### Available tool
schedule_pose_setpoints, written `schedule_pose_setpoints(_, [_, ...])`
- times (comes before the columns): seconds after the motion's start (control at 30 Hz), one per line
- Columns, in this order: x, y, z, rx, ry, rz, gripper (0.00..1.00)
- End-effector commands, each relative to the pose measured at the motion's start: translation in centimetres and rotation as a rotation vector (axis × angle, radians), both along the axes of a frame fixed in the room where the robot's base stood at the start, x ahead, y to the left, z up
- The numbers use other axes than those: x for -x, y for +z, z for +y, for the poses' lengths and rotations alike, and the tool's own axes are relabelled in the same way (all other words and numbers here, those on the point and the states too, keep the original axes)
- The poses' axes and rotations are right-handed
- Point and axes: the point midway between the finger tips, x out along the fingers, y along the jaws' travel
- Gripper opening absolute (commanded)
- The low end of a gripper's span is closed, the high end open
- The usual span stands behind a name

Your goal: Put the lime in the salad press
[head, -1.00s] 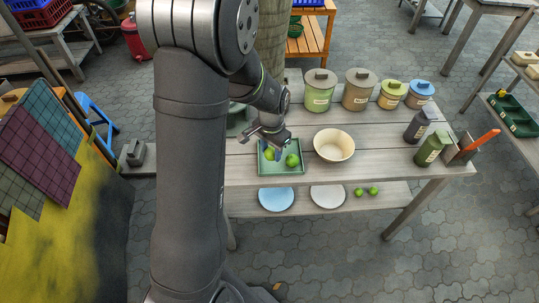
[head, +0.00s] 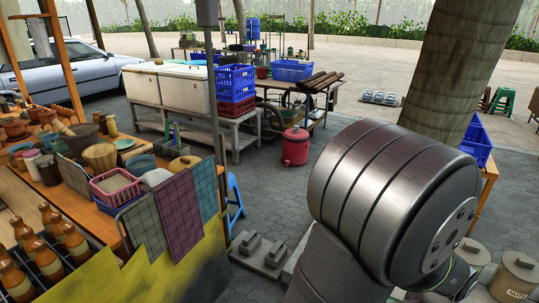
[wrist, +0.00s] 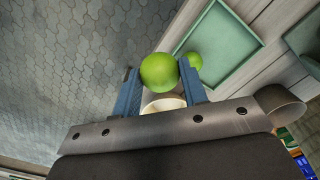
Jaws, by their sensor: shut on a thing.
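My gripper (wrist: 160,72) shows in the wrist view, with its two blue fingers shut on a bright green lime (wrist: 158,72). The held lime is above the table's edge, with paving behind it. A second lime (wrist: 195,61) lies in the green square tray (wrist: 220,75). In the head view the gripper is out of frame, and only my arm shows. On the stall at left stand a tan mortar-like vessel (head: 100,156) and a darker one (head: 82,139). I cannot tell whether either is the salad press.
A cream bowl (wrist: 163,103) shows below the held lime in the wrist view. In the head view, lidded canisters (head: 515,273) stand at lower right. Orange-brown bottles (head: 47,260) and a pink basket (head: 115,185) crowd the left stall. Paving (head: 275,185) lies between.

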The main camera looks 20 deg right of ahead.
Motion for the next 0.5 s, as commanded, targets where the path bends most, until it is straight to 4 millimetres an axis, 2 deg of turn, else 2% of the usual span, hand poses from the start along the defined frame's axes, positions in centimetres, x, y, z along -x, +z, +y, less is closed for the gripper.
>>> schedule_pose_setpoints(0.27, [-8.4,-1.6,2.1,-0.002,0.225,0.000,0.17])
schedule_pose_setpoints(0.5, [-16.1,-3.1,5.8,-0.002,0.444,0.001,0.17])
